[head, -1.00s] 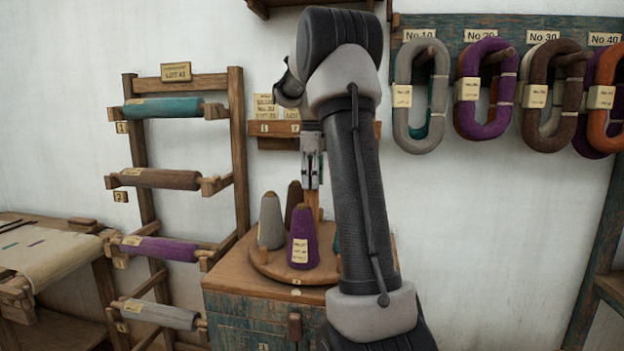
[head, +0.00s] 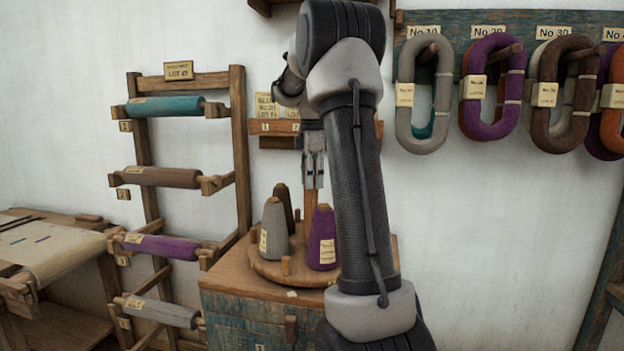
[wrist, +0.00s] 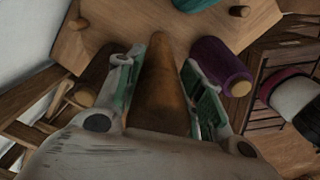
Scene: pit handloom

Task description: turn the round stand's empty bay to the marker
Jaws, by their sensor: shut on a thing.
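The round wooden stand (head: 262,272) sits on a blue-green chest. It carries a grey cone (head: 274,231), a purple cone (head: 321,240) and a dark brown cone (head: 284,203) behind. A bay with only a short bare peg (head: 286,265) faces front, between the grey and purple cones. A small pale tag (head: 291,294) lies on the chest top just in front of that bay. My gripper (head: 314,183) is shut on the stand's central wooden post (head: 310,205); the wrist view shows the post (wrist: 160,85) between the fingers. My arm hides the stand's right side.
A wooden rack (head: 240,150) with colored rolls stands left of the chest (head: 245,315). Yarn hanks (head: 423,95) hang on the wall board at right. A small label shelf (head: 275,128) is behind my gripper. A cloth-covered loom (head: 50,245) is at far left.

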